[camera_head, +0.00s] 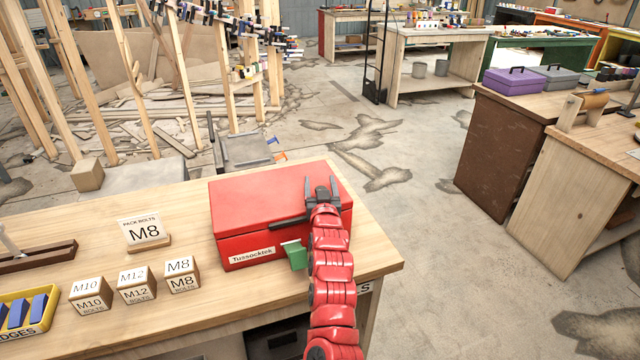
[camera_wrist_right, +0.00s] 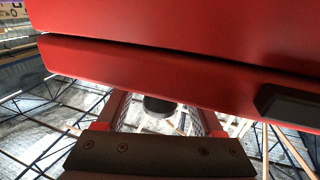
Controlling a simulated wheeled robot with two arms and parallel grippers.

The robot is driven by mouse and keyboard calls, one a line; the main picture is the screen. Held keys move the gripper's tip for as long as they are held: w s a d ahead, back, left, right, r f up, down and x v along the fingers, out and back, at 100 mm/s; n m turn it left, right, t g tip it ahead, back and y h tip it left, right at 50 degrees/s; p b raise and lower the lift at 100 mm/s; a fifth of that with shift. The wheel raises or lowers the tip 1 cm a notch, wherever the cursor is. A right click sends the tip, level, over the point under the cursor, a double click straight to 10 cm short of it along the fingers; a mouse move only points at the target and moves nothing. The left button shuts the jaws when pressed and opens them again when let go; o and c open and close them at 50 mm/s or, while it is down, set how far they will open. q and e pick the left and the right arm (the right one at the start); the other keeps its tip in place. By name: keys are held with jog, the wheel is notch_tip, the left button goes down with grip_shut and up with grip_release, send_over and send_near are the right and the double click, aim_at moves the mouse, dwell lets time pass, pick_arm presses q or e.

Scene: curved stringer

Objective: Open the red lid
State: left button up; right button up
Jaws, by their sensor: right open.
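The red box (camera_head: 268,246) stands on the near wooden workbench with a "Tussocktek" label on its front. Its red lid (camera_head: 255,195) lies shut on top, with a narrow dark seam. A dark handle (camera_head: 287,224) shows at the lid's front edge. My right gripper (camera_head: 321,184) is open in front of the right part of the box and overlaps the lid in the head view. In the right wrist view its two fingers (camera_wrist_right: 163,108) point at the red box (camera_wrist_right: 180,82); contact cannot be told. A black part (camera_wrist_right: 290,105) sticks out from the box there. My left gripper is not in view.
A green block (camera_head: 294,254) is beside the box's front. Labelled bolt blocks (camera_head: 136,285), an M8 sign (camera_head: 144,232) and a yellow tray (camera_head: 28,312) stand to the left. The bench (camera_head: 385,255) has a little bare room right of the box.

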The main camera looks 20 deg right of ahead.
grip_shut()
dwell(1.3)
